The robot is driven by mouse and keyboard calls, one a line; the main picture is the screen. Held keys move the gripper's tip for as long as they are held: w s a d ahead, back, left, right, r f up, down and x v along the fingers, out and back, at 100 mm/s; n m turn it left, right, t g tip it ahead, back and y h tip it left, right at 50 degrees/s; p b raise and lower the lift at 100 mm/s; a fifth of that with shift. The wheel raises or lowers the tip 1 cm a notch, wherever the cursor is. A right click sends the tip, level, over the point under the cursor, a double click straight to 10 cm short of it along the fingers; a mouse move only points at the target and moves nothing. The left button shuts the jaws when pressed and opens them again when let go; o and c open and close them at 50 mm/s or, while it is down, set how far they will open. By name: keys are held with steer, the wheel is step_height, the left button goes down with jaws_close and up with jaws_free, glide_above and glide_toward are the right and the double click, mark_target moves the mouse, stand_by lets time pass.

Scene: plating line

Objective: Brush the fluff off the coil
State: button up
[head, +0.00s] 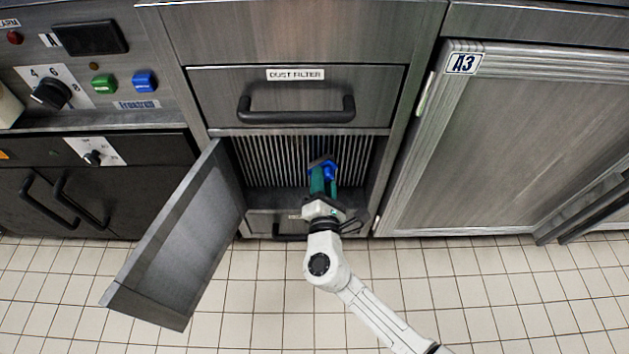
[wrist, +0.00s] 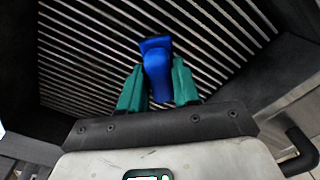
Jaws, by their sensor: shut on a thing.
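The coil (head: 270,160) is a bank of thin metal fins inside the open bay of the cabinet. Its fins also fill the wrist view (wrist: 85,65). My gripper (head: 322,178) reaches into the bay, its green fingers shut on a blue brush (head: 322,166). In the wrist view the brush (wrist: 157,68) sits between the two fingers (wrist: 158,85) and its far end is over the fins. I cannot tell whether it touches them. No fluff can be made out on the visible fins. My gripper and the brush hide part of the coil.
The bay's door (head: 185,240) hangs open on the left. A closed drawer labelled dust filter (head: 295,96) is above the bay. A cabinet marked A3 (head: 500,140) stands to the right, a control panel (head: 95,75) to the left. The tiled floor (head: 260,300) in front is clear.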

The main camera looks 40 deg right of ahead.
steer(key=w+a+r, duration=0.2)
steer(key=w+a, duration=0.1)
steer(key=a, duration=0.1)
steer(key=shift+a+r+b, duration=0.3)
steer(key=shift+r, duration=0.05)
stand_by(3.5)
